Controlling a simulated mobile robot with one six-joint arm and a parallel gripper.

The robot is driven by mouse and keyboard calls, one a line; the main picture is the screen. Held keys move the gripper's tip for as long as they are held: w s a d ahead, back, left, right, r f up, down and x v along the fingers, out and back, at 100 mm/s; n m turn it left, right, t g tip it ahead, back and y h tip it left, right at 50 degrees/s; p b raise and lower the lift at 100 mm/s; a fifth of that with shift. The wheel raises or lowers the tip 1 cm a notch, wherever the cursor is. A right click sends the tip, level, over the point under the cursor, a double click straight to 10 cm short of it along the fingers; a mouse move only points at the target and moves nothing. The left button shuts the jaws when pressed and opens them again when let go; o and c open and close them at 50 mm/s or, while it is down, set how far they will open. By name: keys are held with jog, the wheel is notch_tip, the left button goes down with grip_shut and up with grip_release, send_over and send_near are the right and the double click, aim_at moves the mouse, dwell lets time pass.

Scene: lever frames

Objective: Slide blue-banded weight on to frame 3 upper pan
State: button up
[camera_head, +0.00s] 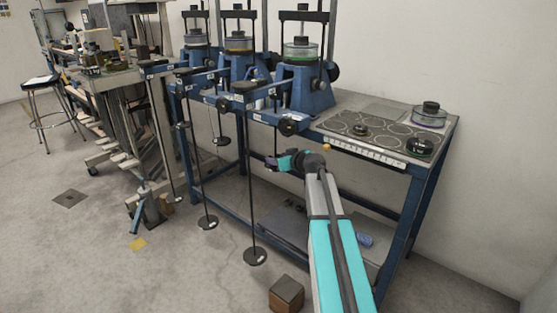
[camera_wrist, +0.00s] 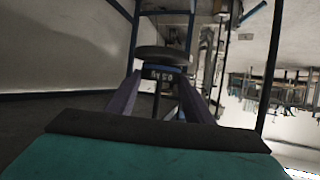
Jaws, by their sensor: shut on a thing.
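My gripper (camera_head: 277,163) is out in front of the nearest blue lever frame (camera_head: 307,88), below its table top. In the wrist view its purple fingers (camera_wrist: 158,98) are closed around a dark round weight (camera_wrist: 165,52) with a pale label, seen upside down. Long thin rods hang from the lever frames and carry dark round pans, with the nearest low pan (camera_head: 255,258) close to the floor. A higher dark pan (camera_head: 222,141) hangs left of my gripper. The frame numbers are unreadable, so I cannot tell which is frame 3.
Two more lever frames, a middle one (camera_head: 239,66) and a far one (camera_head: 197,55), stand along the wall. Dark weights (camera_head: 420,145) rest on the right of the table. A brown block (camera_head: 286,294) sits on the floor. The floor to the left is mostly clear.

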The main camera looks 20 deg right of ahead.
jog(key=shift+f+b, duration=0.2)
jog(key=shift+b, duration=0.15)
dwell(0.4)
jog(key=o, duration=1.3)
jog(key=shift+f, duration=0.1)
jog(key=shift+s, duration=0.2)
jog(key=v, duration=0.6)
jog(key=shift+s+r+b, duration=0.25)
jog(key=shift+s+b, duration=0.05)
jog(key=shift+b, duration=0.15)
jog(key=shift+f, duration=0.1)
dwell(0.7)
